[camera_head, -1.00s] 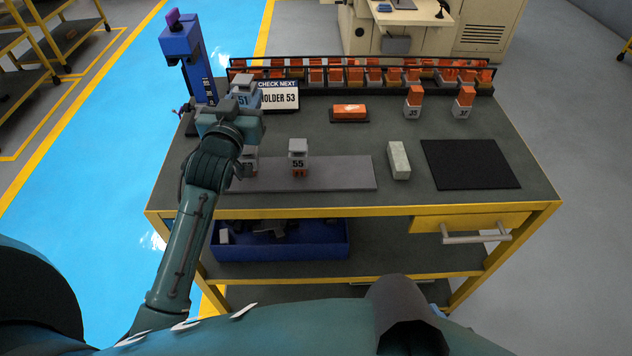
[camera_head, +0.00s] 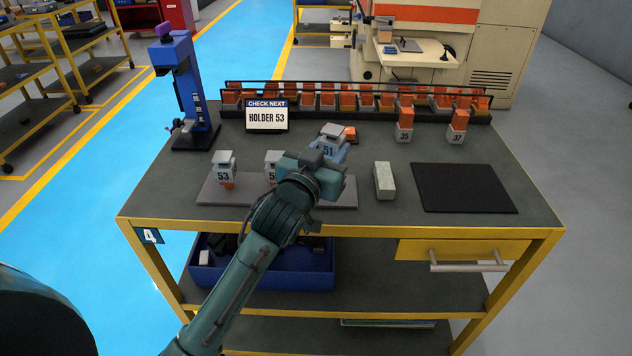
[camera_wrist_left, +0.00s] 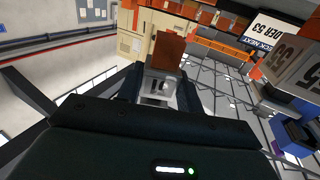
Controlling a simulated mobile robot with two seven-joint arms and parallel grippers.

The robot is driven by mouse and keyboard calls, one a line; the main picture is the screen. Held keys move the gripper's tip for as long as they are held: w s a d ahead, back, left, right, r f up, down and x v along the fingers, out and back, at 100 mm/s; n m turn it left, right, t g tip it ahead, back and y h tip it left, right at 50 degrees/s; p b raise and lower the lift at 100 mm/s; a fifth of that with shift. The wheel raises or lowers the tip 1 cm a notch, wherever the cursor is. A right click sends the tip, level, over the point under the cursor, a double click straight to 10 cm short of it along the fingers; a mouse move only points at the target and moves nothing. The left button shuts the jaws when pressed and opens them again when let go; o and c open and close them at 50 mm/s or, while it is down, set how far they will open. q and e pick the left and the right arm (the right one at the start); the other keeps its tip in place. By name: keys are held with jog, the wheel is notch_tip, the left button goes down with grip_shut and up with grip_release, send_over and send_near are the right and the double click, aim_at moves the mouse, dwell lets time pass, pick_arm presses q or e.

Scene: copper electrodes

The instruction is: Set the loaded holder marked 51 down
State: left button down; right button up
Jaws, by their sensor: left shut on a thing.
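My left gripper (camera_head: 322,168) is shut on the holder marked 51 (camera_head: 330,146), a grey-white block with a light cap. It is over the right part of the grey plate (camera_head: 345,196). The gripper hides the holder's lower part and any gap beneath it. In the left wrist view, the holder (camera_wrist_left: 157,92) sits between the fingers with an orange-brown copper piece (camera_wrist_left: 170,50) at its far end. On the plate, holder 53 (camera_head: 224,170) stands at left and holder 55 (camera_head: 272,163) stands beside my gripper, partly hidden. My right gripper is not in view.
A "CHECK NEXT HOLDER 53" sign (camera_head: 267,116) and a blue stand (camera_head: 181,90) are behind. A rack of copper pieces (camera_head: 380,112) lines the back. Holders 35 (camera_head: 404,135) and 37 (camera_head: 456,135), a pale block (camera_head: 384,180) and a bare black mat (camera_head: 465,188) are right.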

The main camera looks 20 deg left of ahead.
pick_arm(q)
jog(key=shift+f+b, duration=0.4)
jog(key=shift+f, duration=2.45)
jog(key=shift+f, duration=0.2)
jog(key=c, duration=0.9)
grip_release()
jog(key=shift+f, duration=0.1)
